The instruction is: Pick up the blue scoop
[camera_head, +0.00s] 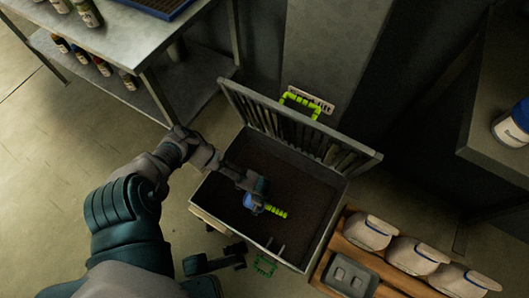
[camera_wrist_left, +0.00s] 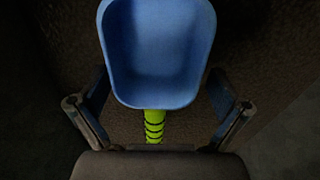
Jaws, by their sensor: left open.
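The blue scoop (camera_head: 251,203) has a blue bowl and a ribbed green handle (camera_head: 277,211). It lies in the open grey case (camera_head: 318,256) on dark brown grainy material. My left gripper (camera_head: 257,190) reaches down into the case, right at the scoop, partly covering it. In the left wrist view the scoop's bowl (camera_wrist_left: 157,50) fills the top middle, with the handle (camera_wrist_left: 154,127) running down between the fingers. My left gripper (camera_wrist_left: 158,82) is open, one finger on each side of the scoop. Contact cannot be told.
The case's raised lid (camera_head: 300,125) stands behind the scoop. A metal shelf (camera_head: 130,45) with bottles is at upper left. A counter (camera_head: 490,145) with a blue-and-white tub is at far right.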

